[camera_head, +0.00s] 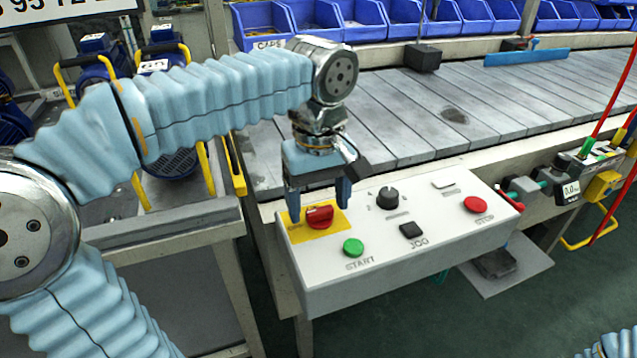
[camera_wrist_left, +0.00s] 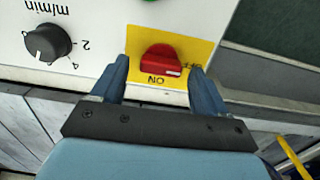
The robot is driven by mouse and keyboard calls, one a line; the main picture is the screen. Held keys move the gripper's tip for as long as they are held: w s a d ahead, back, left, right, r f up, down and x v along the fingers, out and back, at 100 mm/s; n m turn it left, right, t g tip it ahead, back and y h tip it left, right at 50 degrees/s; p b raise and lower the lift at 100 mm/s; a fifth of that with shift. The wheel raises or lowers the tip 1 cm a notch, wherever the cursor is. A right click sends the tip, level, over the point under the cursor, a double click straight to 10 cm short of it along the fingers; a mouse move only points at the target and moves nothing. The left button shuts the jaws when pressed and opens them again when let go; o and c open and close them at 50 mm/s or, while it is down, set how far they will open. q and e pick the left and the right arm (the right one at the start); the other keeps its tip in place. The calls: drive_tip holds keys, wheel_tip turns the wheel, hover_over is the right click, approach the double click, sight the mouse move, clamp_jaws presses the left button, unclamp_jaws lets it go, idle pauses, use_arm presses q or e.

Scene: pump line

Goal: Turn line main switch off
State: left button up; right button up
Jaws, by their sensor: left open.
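The line main switch is a red rotary knob (camera_head: 319,217) on a yellow plate (camera_head: 339,222) at the left end of the white control panel (camera_head: 400,248). In the left wrist view the red knob (camera_wrist_left: 160,61) sits on its yellow plate, with "ON" printed beside it on the gripper's side. My left gripper (camera_head: 320,208) is above the plate with its fingers pointing down at it. In the left wrist view its blue fingers (camera_wrist_left: 165,85) are open, one on each side of the knob, with gaps visible. My right gripper is not visible.
The panel also carries a green START button (camera_head: 353,247), a black JOG button (camera_head: 411,230), a black dial (camera_head: 387,197) and a red STOP button (camera_head: 475,205). A slatted conveyor (camera_head: 470,105) runs behind. Blue pumps (camera_head: 165,75) stand at left.

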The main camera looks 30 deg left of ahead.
sight(319, 207)
use_arm(q)
wheel_tip(319, 207, up, 14)
drive_tip(key=shift+f, duration=0.2)
idle(0.5)
